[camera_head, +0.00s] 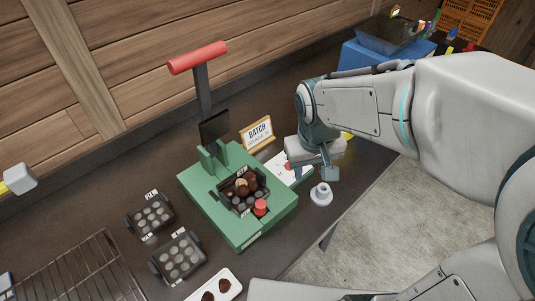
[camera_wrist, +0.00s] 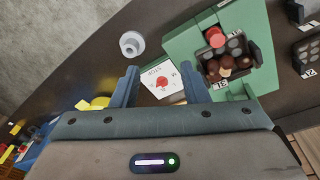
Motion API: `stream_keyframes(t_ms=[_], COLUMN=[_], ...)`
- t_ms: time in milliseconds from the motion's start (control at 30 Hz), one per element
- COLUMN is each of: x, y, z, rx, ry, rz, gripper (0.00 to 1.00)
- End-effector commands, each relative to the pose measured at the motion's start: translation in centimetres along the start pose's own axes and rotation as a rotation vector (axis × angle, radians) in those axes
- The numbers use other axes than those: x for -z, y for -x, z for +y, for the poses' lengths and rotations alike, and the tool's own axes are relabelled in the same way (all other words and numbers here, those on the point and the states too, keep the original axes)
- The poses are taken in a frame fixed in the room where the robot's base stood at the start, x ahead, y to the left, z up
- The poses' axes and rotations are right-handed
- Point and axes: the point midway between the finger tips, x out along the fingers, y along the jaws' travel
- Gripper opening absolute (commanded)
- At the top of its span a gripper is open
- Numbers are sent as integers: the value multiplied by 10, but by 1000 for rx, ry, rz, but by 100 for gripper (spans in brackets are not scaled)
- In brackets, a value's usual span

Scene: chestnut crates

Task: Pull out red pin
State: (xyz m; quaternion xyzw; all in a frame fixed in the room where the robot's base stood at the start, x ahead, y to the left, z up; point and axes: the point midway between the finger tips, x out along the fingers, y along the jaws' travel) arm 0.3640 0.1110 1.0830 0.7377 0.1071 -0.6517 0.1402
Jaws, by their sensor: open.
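The red pin (camera_head: 260,207) stands upright at the front corner of the green press base (camera_head: 238,238), beside a dark tray of chestnuts (camera_head: 244,206). In the wrist view the red pin (camera_wrist: 215,37) shows to the upper right of my gripper (camera_wrist: 160,80), outside the fingers. My gripper (camera_head: 314,173) is open and empty, to the right of the press. Between its fingers in the wrist view is a white card (camera_wrist: 151,74) with a red mark and printed letters; the gripper partly hides this card in the head view.
A white round cup-like piece (camera_head: 321,194) stands near the table's right edge. The press's red-handled lever (camera_head: 198,58) rises at the back, near a batch sign (camera_head: 257,133). Two dark moulds (camera_head: 178,256), a wire rack (camera_head: 85,270) and a white plate (camera_head: 215,287) lie at the front left.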

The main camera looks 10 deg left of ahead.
Motion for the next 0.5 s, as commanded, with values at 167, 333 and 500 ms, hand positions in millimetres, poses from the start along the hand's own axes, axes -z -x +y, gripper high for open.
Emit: stream_keyframes(t_ms=[167,333,500], x=[24,36,40], y=[-26,-44,-54], z=[-46,-83,-102], rx=[41,81,104], ry=[122,202,240], rz=[-56,-89,-105], gripper=[41,41,41])
